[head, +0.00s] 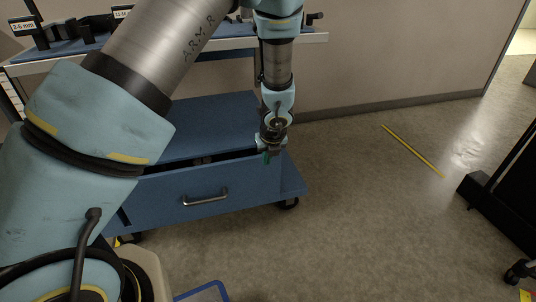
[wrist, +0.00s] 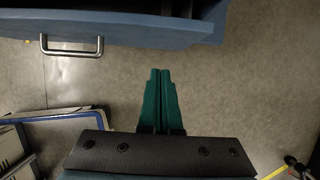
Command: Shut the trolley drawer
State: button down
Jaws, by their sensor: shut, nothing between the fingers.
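The trolley (head: 215,115) is blue, and its drawer (head: 165,200) stands partly open, with a dark gap showing behind the top of its front. A silver bar handle (head: 205,197) is on the drawer front. The drawer front also shows along the top of the wrist view (wrist: 150,30), with the handle (wrist: 72,52) at upper left. My gripper (head: 267,157) has green fingers and hangs by the right part of the drawer front. In the wrist view its fingers (wrist: 160,72) are together and empty, a little apart in the picture from the front, right of the handle.
Several dark items and size labels (head: 122,12) stand on the trolley's top. A black wheeled frame (head: 500,205) is at the right. A blue-edged object (head: 203,291) lies low in front of the trolley. A yellow strip (head: 412,150) marks open floor at right.

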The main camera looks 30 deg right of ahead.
aim_at(260, 155)
jog(key=w+f, duration=0.3)
jog(key=w, duration=0.2)
jog(key=shift+d, duration=0.45)
jog(key=w+p, duration=0.3)
jog(key=shift+w+d+r+p, duration=0.15)
jog(key=shift+d+r+p, duration=0.1)
jog(key=shift+d+p, duration=0.05)
jog(key=shift+w+d+f+p, duration=0.1)
jog(key=shift+w+f+p, duration=0.1)
jog(key=shift+w, duration=0.2)
jog(key=shift+w+d+f+p, duration=0.1)
jog(key=shift+w+p, duration=0.1)
jog(key=shift+w, duration=0.15)
